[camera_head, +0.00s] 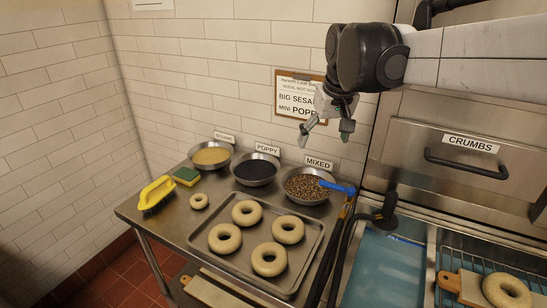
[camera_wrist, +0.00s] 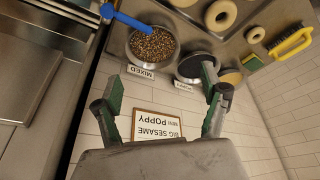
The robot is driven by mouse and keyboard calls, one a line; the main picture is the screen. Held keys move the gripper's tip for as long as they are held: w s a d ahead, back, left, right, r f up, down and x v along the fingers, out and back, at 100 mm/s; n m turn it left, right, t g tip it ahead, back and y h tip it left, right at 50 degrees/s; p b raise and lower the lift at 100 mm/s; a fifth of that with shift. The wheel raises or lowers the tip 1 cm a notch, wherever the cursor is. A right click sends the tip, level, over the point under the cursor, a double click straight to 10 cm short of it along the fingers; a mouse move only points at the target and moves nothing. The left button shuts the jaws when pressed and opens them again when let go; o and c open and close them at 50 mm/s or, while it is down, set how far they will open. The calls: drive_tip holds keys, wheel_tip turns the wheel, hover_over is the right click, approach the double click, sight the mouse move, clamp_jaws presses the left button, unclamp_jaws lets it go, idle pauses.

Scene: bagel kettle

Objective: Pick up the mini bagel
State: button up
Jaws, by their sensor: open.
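The mini bagel (camera_head: 199,201) is a small pale ring lying on the steel table, left of the tray and right of the yellow brush. It also shows in the wrist view (camera_wrist: 255,35), near the top right, between a larger bagel and the brush. My gripper (camera_head: 326,127) is open and empty, raised in front of the tiled wall above the mixed bowl, well up and right of the mini bagel. In the wrist view its two fingers (camera_wrist: 163,85) are spread apart with nothing between them.
Several larger bagels lie on the tray (camera_head: 204,250). Sesame (camera_head: 211,154), poppy (camera_head: 256,170) and mixed (camera_head: 309,186) bowls stand behind it, a blue handle jutting from the mixed one. A yellow brush (camera_head: 156,194) and sponge (camera_head: 186,176) lie left. A crumbs drawer (camera_head: 455,158) is at right.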

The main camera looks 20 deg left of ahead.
drive_tip(key=w+a+f+n+g, duration=0.1)
drive_tip(key=w+a+f, duration=0.15)
drive_tip(key=a, duration=0.75)
drive_tip(key=w+a+f+n+g, duration=0.15)
drive_tip(key=a+f, duration=0.25)
drive_tip(key=a, duration=0.6)
drive_tip(key=n, duration=0.3)
approach(199, 198)
drive_tip(key=f, duration=0.3)
drive_tip(key=shift+s+f+h, duration=0.25)
drive_tip(key=shift+f+h, duration=0.05)
drive_tip(key=shift+f, duration=0.05)
drive_tip(key=shift+w+a+f, duration=0.1)
drive_tip(key=shift+a+f, duration=0.05)
drive_tip(key=shift+f, duration=0.7)
drive_tip(key=shift+w+a+f, duration=0.1)
drive_tip(key=shift+a+f, duration=0.05)
drive_tip(key=shift+f, duration=0.7)
drive_tip(key=shift+w+a+f, duration=0.1)
drive_tip(key=shift+a+f, duration=0.05)
drive_tip(key=shift+f, duration=0.65)
drive_tip(key=c, duration=1.2)
